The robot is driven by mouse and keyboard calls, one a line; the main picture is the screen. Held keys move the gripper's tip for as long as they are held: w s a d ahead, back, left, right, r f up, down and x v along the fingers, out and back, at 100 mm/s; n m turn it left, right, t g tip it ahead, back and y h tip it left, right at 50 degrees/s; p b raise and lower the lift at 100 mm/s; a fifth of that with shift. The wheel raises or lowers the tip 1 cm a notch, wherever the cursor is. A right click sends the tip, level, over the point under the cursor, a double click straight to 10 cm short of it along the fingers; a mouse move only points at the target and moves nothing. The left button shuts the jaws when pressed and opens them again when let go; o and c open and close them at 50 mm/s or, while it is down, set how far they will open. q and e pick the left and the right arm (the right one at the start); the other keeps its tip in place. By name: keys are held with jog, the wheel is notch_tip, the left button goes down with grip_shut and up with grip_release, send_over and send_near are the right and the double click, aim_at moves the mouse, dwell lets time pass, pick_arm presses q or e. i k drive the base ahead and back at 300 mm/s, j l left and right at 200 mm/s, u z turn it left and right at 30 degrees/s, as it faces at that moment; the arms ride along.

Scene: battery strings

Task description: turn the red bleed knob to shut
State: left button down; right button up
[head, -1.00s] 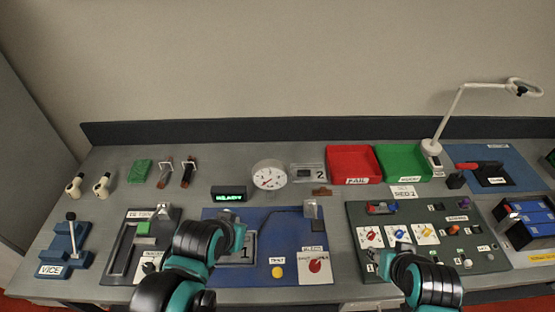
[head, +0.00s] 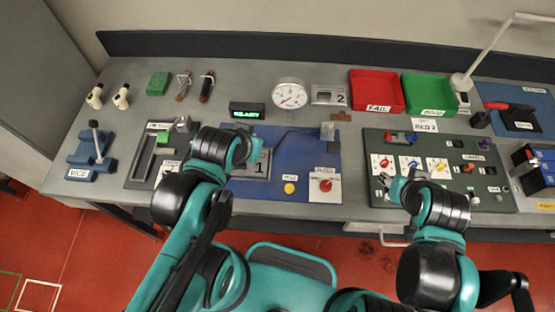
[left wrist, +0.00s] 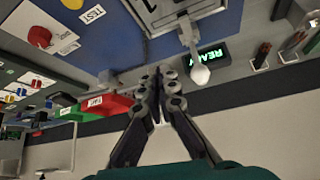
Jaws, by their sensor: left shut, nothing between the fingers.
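The red bleed knob (head: 325,185) sits on a white plate (head: 324,196) at the right end of the blue board (head: 262,196). It also shows at the upper left of the left wrist view (left wrist: 39,37). My left gripper (head: 247,151) is over the plate marked 1, left of the knob and apart from it. In the left wrist view its fingers (left wrist: 158,75) are together with nothing between them. My right gripper (head: 388,181) is at the lower left of the dark green panel (head: 440,202); its small fingers do not show whether they are open.
A yellow test button (head: 289,188) is left of the knob. A round gauge (head: 290,94) and a lit READY display (head: 246,110) stand behind the blue board. Red (head: 376,92) and green (head: 430,95) trays are at the back right.

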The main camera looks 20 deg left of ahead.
aim_at(325, 186)
jog(key=j+z, duration=0.4)
jog(key=k+j+z, duration=0.15)
jog(key=z, duration=0.2)
